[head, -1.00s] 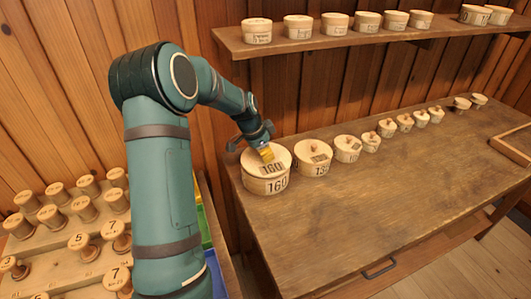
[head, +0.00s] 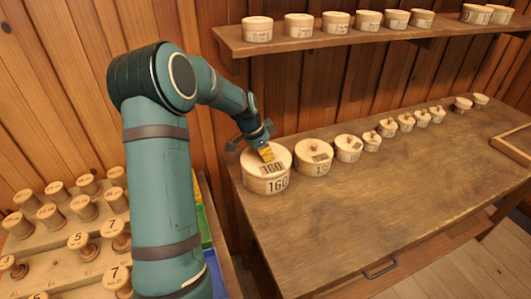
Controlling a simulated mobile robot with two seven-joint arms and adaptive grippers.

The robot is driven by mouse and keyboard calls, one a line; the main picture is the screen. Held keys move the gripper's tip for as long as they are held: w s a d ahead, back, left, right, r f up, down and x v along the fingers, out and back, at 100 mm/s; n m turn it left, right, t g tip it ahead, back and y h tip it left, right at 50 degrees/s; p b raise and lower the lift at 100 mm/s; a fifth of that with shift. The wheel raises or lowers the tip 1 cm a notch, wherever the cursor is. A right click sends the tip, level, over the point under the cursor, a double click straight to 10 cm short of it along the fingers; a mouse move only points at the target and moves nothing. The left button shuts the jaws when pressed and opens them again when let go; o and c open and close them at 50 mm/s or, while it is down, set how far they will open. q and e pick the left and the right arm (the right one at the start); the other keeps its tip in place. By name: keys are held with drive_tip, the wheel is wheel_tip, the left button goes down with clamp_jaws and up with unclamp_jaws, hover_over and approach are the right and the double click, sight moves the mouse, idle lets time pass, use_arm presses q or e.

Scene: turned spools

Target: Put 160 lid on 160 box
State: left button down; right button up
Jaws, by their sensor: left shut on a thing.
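The 160 box (head: 268,186) is a round pale wooden box near the left end of the table. The 160 lid (head: 281,159), a round wooden disc with a 160 label, lies over the top of the box. I see no clear gap between lid and box. My left gripper (head: 266,153) is over the lid, its yellow fingertips pointing down at the lid's middle. It is shut on the lid's knob, which the fingers hide. My right gripper is not in view.
A row of smaller lidded round boxes (head: 313,162) runs to the right along the table (head: 390,200). More boxes stand on the shelf (head: 350,38) above. Wooden spools (head: 80,240) stand at lower left. A tray (head: 515,145) lies at the right edge; the front of the table is clear.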

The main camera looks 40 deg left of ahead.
use_arm(q)
drive_tip(key=shift+f, duration=0.15)
drive_tip(key=shift+c, duration=2.1)
unclamp_jaws()
drive_tip(key=shift+r, duration=0.5)
drive_tip(key=shift+r+p, duration=0.35)
drive_tip(key=shift+r, duration=0.05)
